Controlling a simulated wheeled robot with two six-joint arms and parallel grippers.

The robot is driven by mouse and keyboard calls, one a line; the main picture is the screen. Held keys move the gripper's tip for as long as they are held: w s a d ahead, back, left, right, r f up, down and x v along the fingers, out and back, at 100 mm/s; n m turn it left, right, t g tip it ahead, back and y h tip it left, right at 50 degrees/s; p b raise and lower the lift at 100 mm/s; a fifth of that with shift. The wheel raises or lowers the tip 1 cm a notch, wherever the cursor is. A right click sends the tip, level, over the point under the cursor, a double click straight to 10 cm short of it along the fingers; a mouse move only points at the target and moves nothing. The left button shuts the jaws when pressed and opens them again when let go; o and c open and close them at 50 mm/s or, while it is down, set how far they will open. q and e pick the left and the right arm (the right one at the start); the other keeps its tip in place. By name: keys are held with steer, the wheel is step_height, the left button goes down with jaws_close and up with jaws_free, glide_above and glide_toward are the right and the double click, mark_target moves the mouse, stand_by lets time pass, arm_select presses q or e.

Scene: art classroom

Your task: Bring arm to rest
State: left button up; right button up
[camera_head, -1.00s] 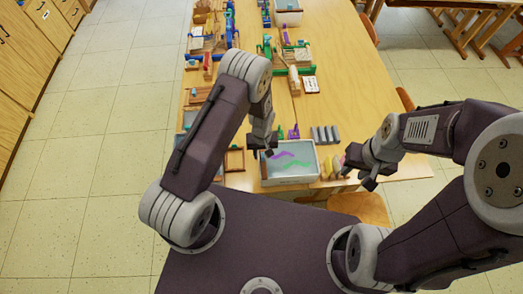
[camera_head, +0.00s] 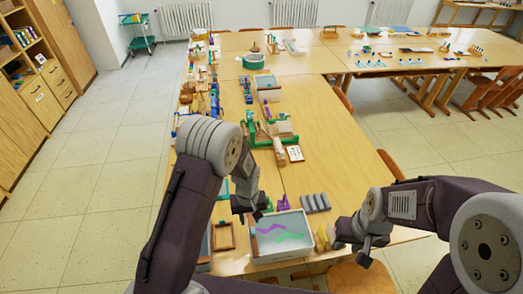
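My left arm comes in from the left, bent at a grey elbow. Its gripper (camera_head: 252,210) hangs above the table, by the rear left corner of a grey-white tray. My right arm comes in from the right. Its gripper (camera_head: 352,250) points down and left beside the tray's right side, close to some yellow pieces. I see nothing held in either gripper. The fingers are small and dark, so I cannot tell their opening.
The tray (camera_head: 282,259) holds purple and green wavy shapes. Grey cylinders (camera_head: 316,203) and yellow pieces (camera_head: 322,238) stand to its right. The long wooden table (camera_head: 325,130) carries many small items along its left side. A chair (camera_head: 360,279) stands at the front.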

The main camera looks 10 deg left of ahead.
arm_select(q)
steer(key=w+a+r+n+t+b, duration=0.1)
steer(key=a+r+t+b, duration=0.1)
steer(key=a+r+b, duration=0.4)
steer(key=s+m+b, duration=0.2)
steer(key=s+m, duration=0.2)
steer(key=s, duration=0.8)
steer(key=shift+a+f+g, duration=0.35)
steer(key=shift+g, duration=0.05)
steer(key=shift+s+r, duration=0.1)
steer(key=shift+s, duration=0.1)
steer(key=shift+w, duration=0.15)
